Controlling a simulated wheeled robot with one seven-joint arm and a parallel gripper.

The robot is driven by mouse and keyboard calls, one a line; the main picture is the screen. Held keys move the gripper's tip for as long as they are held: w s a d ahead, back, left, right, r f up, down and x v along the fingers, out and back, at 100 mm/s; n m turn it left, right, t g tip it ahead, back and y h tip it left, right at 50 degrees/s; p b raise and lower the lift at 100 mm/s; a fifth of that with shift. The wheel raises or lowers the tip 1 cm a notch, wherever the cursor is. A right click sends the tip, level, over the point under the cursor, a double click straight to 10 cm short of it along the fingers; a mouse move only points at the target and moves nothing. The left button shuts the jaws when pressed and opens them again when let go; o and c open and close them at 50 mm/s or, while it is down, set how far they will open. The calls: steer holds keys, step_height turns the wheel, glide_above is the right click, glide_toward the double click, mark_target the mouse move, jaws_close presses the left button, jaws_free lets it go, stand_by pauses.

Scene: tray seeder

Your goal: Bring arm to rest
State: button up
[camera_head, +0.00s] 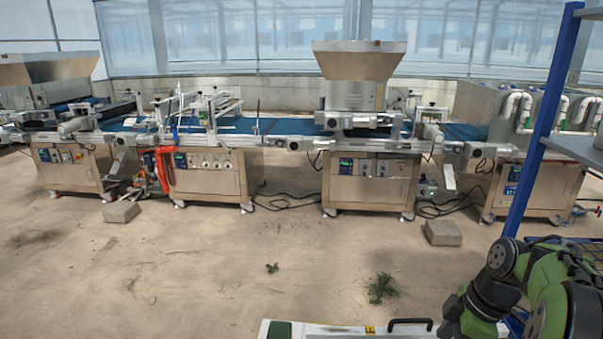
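My arm, green and black, shows at the lower right of the head view, folded beside a blue upright post. My gripper is not visible in this view, so its fingers and anything in them are hidden. The tray seeder line (210,180) stands across the back, with steel cabinets, a blue belt and a large metal hopper (360,62) on top. My arm is well apart from the line.
A blue rack post (535,130) with shelves stands close at right. A white case with a black handle (410,322) lies at the bottom edge. Concrete blocks (443,232) and (121,212) and black cables lie before the machines. The sandy floor (200,270) is mostly clear.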

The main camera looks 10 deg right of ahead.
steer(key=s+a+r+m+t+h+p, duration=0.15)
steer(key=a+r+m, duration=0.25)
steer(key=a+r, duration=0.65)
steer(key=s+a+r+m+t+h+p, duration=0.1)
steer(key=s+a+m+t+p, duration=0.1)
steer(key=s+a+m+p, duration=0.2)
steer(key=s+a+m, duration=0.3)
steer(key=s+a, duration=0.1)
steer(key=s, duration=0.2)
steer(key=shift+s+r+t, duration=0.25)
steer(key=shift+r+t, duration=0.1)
